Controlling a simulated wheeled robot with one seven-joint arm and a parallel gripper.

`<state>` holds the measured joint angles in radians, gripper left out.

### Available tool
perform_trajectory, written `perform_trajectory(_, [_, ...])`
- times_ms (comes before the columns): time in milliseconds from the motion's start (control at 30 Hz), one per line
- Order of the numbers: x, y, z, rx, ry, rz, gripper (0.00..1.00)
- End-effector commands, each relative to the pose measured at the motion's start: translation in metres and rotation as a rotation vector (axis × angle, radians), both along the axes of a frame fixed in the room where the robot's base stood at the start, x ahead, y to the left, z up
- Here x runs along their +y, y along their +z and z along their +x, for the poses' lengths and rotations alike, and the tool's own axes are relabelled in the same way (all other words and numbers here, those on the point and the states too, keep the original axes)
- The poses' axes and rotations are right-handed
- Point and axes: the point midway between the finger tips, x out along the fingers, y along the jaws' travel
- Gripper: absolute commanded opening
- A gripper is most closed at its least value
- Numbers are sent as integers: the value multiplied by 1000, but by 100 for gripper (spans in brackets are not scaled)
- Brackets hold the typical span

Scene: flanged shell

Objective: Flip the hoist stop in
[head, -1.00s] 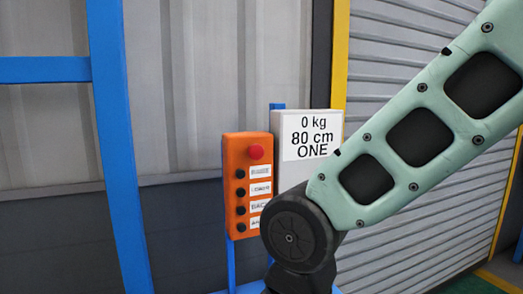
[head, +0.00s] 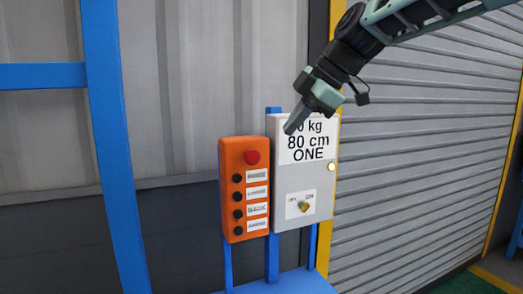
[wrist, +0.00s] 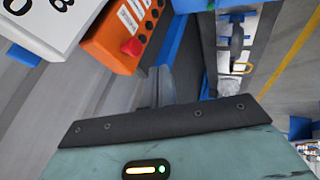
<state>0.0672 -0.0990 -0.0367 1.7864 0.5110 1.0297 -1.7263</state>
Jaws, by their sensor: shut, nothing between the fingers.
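An orange control box (head: 231,190) hangs on a blue stand. It bears a red mushroom button (head: 252,157) near its top and several black buttons below, each with a white label. In the wrist view the orange box (wrist: 103,47) and the red button (wrist: 132,47) show at upper left, beyond the fingers. My gripper (head: 291,128) is shut and empty. In the head view it points down and left, overlapping the upper part of the grey box, above and right of the red button. Its fingers (wrist: 160,88) also show in the wrist view. No contact is visible.
A grey box (head: 281,190) right of the orange one reads "80 cm ONE", its top line partly hidden. It has a brass-coloured knob (head: 305,206) and a small round lamp (head: 332,167). A blue post (head: 108,150) stands left; a roller shutter (head: 420,150) is at right.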

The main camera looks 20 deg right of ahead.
Motion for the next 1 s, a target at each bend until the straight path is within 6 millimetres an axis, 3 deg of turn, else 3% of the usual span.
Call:
perform_trajectory(533, [2,-5,6,-6,8,-3,0])
perform_trajectory(1000, [37,-78,48,0,8,-4,0])
